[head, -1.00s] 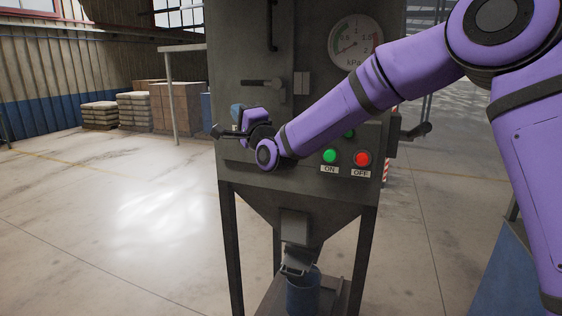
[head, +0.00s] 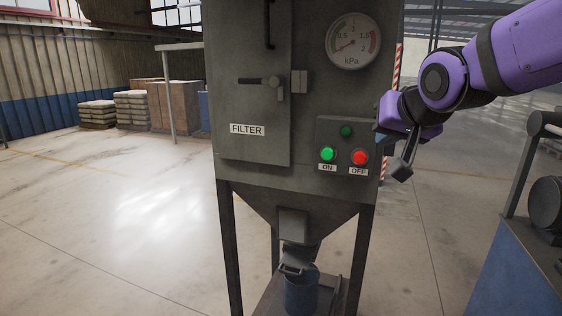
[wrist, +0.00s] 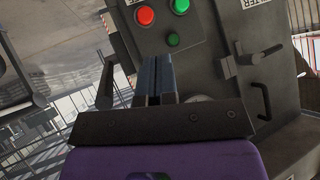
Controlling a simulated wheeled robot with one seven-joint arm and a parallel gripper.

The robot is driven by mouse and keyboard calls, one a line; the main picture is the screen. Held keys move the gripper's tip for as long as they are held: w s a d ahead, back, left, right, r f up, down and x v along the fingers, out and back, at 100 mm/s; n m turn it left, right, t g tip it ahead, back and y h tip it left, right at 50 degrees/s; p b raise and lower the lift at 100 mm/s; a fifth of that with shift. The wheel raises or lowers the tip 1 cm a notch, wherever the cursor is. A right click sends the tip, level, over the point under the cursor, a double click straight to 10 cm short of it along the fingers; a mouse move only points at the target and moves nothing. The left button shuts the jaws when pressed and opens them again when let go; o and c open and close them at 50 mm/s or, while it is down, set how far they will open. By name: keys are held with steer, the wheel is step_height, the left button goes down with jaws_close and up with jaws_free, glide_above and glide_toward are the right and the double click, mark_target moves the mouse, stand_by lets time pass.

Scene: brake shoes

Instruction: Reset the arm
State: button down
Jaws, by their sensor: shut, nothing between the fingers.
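My gripper (head: 404,168) is at the right side of the grey filter cabinet in the head view, beside the button panel, with its dark fingers pointing down. Its purple wrist and arm come in from the upper right. In the wrist view the two gripper fingers (wrist: 153,80) lie together, shut and empty, with the button panel beyond them. Whether any part of my gripper touches the cabinet cannot be told.
The cabinet (head: 250,190) has a green ON button (head: 327,154), a red OFF button (head: 360,157), a pressure gauge (head: 353,41) and a door handle (head: 262,82). A blue bucket (head: 301,294) stands under its chute. A blue machine (head: 500,270) is at lower right. Open floor lies left.

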steer(key=s+d+f+g, duration=0.1)
steer(key=s+d+f, duration=0.1)
steer(key=s, duration=0.5)
steer(key=s+d+f+n+g+h, duration=0.1)
steer(key=s+d+f+g, duration=0.1)
steer(key=s+d, duration=0.3)
steer(key=s+d+f+g, duration=0.2)
steer(key=s+d, duration=0.2)
steer(key=s, duration=0.5)
steer(key=shift+s+h, duration=0.2)
steer(key=shift+h, duration=0.2)
